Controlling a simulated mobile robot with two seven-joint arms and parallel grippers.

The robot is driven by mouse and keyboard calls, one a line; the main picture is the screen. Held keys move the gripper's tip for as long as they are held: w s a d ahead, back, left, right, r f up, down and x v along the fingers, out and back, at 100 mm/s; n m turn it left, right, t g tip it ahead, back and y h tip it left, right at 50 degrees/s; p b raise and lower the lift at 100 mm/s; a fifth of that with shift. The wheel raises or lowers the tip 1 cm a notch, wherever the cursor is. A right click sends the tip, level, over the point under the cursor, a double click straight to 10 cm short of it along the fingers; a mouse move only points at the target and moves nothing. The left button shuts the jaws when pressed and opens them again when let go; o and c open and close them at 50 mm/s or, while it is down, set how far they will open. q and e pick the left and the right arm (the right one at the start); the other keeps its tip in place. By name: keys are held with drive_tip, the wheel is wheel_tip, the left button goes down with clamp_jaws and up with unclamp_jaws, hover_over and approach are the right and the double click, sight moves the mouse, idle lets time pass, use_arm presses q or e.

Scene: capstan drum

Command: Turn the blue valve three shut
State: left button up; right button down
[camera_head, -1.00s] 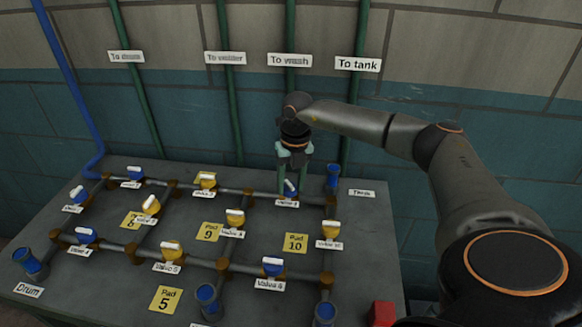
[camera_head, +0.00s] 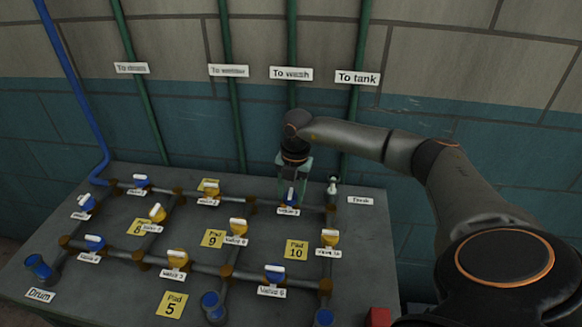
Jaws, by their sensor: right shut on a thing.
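Blue valve three (camera_head: 290,199) sits on the back pipe run at the right of the grey table, its label just in front of it. My right gripper (camera_head: 291,186) reaches down from above and is shut on the valve's handle, with its pale green fingers on either side. The handle is partly hidden between the fingers, so its exact angle is hard to tell. My left gripper is not in view.
Other blue and yellow valves with white handles stand close by, such as the yellow valve (camera_head: 330,238) at right. Open blue cups (camera_head: 213,305) stand at the front. A red block (camera_head: 378,317) is at the right edge. The wall with green pipes (camera_head: 292,120) rises behind.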

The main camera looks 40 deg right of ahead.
sight(294, 198)
drive_tip(key=shift+w+d+r, duration=0.1)
idle(0.3)
drive_tip(key=shift+c, duration=1.5)
unclamp_jaws()
wheel_tip(294, 198, up, 12)
drive_tip(key=s+b, duration=0.1)
drive_tip(key=shift+d+r, duration=0.15)
drive_tip(key=shift+r, duration=0.05)
